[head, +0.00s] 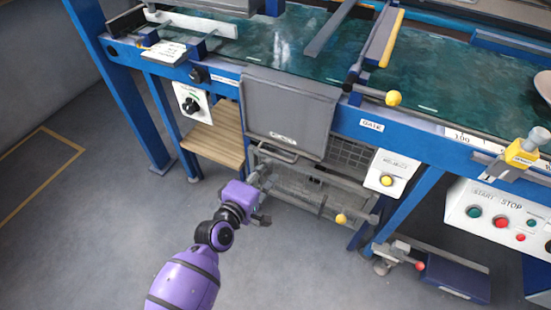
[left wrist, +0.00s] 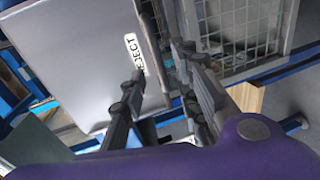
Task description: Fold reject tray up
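The reject tray (head: 290,100) is a grey panel that hangs down from the front of the blue machine frame in the head view. A white label sits near its lower edge, and a bar handle (head: 276,153) shows just below it. In the left wrist view the panel (left wrist: 80,55) fills the upper left, with its "REJECT" label turned sideways. My left gripper (head: 265,198) is open, low in front of the tray's lower edge. Its two dark fingers (left wrist: 168,95) stand apart in the wrist view, with the bar between them in the picture; contact cannot be told. My right gripper is out of view.
A wooden shelf (head: 217,140) is left of the tray. A wire mesh cage (head: 345,155) is below and behind it. A yellow-knobbed gate lever (head: 393,98) and a button panel (head: 500,215) are to the right. The floor at front left is clear.

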